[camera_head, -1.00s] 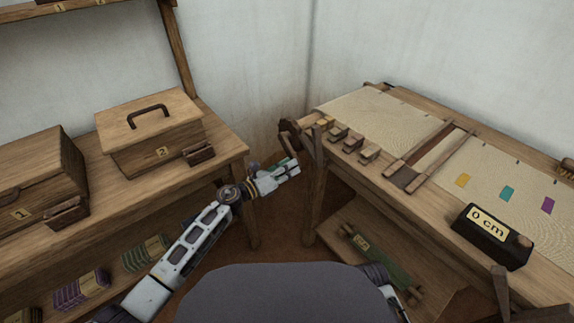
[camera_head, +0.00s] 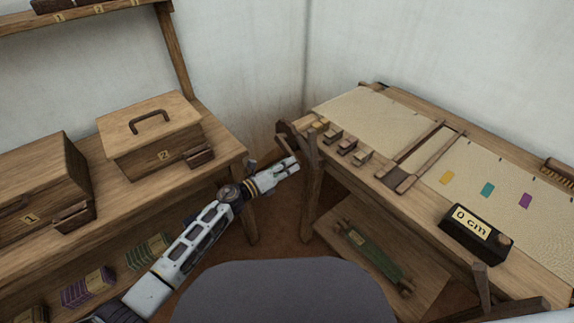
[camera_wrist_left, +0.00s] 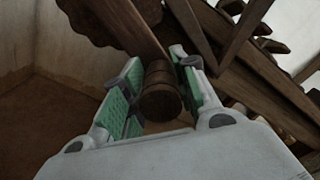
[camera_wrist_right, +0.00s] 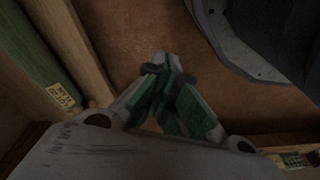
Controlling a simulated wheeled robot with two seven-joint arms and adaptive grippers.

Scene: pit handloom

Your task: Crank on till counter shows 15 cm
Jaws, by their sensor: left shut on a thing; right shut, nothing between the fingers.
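The counter (camera_head: 477,234) is a dark box on the loom's right front, and its label reads 0 cm. The crank (camera_head: 288,133) is dark wood at the loom's left end. My left gripper (camera_head: 294,162) is at the loom's left end, below the crank's upper part. In the left wrist view its green-padded fingers are shut on the round wooden crank handle (camera_wrist_left: 161,92). My right gripper (camera_wrist_right: 172,88) is shut and empty in its wrist view, low above the brown floor; it is not visible in the head view.
The loom (camera_head: 400,130) carries pale cloth with yellow, teal and purple patches, and several small wooden blocks. A green roll (camera_head: 375,252) lies on its lower shelf. A bench (camera_head: 226,160) with boxes 1 and 2 stands at left. A floor gap separates bench and loom.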

